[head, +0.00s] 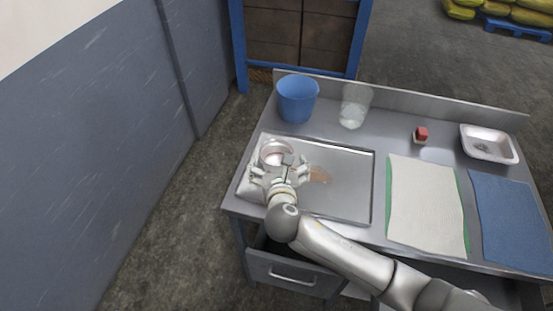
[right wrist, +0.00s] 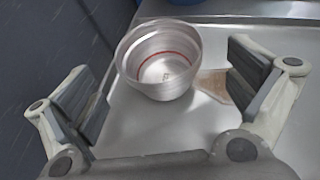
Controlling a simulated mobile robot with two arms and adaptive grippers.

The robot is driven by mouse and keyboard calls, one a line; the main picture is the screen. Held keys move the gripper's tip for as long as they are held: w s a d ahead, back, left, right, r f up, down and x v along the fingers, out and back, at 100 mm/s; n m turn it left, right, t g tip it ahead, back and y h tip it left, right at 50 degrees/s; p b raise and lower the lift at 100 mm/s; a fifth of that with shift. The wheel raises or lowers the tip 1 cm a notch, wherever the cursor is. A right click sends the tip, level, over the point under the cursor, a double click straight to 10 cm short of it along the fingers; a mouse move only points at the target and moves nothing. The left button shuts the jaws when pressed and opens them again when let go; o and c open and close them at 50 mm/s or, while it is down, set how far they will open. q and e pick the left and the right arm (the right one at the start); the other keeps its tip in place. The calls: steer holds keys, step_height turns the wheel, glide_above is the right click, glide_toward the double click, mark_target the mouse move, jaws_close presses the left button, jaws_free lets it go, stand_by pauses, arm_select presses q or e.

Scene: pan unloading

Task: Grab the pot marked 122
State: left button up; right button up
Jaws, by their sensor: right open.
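A small round metal pot (right wrist: 158,62) with a reddish ring line inside stands on the metal tray (right wrist: 120,130), between and ahead of the fingers of my right gripper (right wrist: 165,85). Its marking is too small to read. The pot also shows in the head view (head: 274,149) at the tray's far left, partly hidden by the gripper. My right gripper is open and the fingers are apart from the pot. A brown flat piece (right wrist: 214,84) lies on the tray right of the pot. My left gripper is not in view.
A blue bucket (head: 298,100) and a clear glass container (head: 354,105) stand behind the tray. To the right are a small red-topped block (head: 420,135), a white dish (head: 489,145), a white cloth (head: 425,205) and a blue cloth (head: 510,220). A wall (head: 90,130) rises left of the table.

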mark_target(276, 149)
steer(key=shift+w+f, duration=0.2)
steer(key=shift+w, duration=0.25)
steer(key=shift+w+f, duration=0.15)
steer(key=shift+w, duration=0.1)
steer(key=shift+w+f, duration=0.1)
steer(key=shift+w, duration=0.15)
steer(key=p+x, duration=0.1)
steer(key=x, duration=0.2)
steer(key=shift+a+f, duration=0.2)
steer(key=shift+f, duration=0.05)
steer(key=shift+w+f, duration=0.3)
steer(key=shift+w, duration=0.25)
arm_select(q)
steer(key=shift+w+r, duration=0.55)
arm_select(e)
steer(key=c, duration=0.9)
